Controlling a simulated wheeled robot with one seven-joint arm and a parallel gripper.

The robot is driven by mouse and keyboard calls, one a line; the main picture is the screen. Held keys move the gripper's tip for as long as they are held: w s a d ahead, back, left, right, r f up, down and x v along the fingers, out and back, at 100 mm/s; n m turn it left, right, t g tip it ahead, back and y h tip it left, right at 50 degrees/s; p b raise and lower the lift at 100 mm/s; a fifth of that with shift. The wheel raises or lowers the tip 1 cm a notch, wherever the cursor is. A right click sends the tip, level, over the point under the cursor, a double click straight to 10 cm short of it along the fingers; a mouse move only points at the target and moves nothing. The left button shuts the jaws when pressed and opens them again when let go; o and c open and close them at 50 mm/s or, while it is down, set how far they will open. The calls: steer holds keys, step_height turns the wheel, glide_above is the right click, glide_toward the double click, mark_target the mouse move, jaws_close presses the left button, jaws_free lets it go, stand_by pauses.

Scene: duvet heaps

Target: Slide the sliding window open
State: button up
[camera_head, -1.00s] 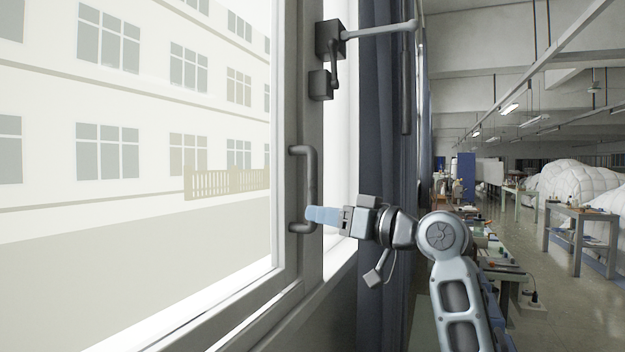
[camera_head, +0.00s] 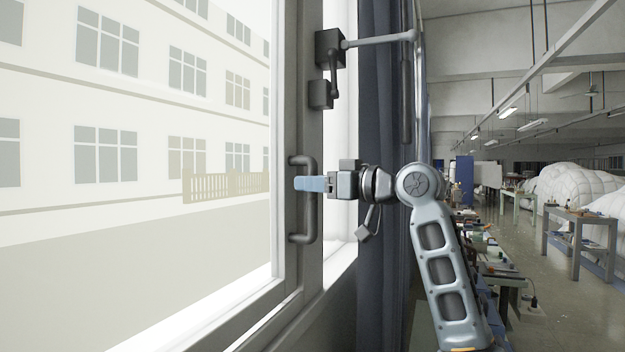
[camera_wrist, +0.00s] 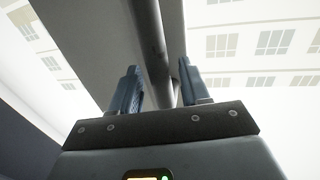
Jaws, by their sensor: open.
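The sliding window (camera_head: 286,130) stands at the left in the head view, with a dark upright bar handle (camera_head: 309,222) on its frame. My gripper (camera_head: 308,184) is at the upper half of this handle, its blue fingers level and pointing left across it. In the wrist view my gripper (camera_wrist: 155,85) has its two fingers apart, with the handle bar (camera_wrist: 150,45) running up between them. The fingers are open around the bar, and a gap shows beside it. Whether either finger touches the bar cannot be told.
A dark latch bracket (camera_head: 329,48) with a rod sits above the handle on the frame. A dark blue curtain (camera_head: 376,100) hangs just right of the window. Tables (camera_head: 580,222) and white duvet heaps (camera_head: 575,185) stand farther right, with open floor between.

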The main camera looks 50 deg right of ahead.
steer(key=shift+w, duration=0.35)
steer(key=shift+a, duration=0.1)
steer(key=shift+c, duration=0.4)
jaws_close()
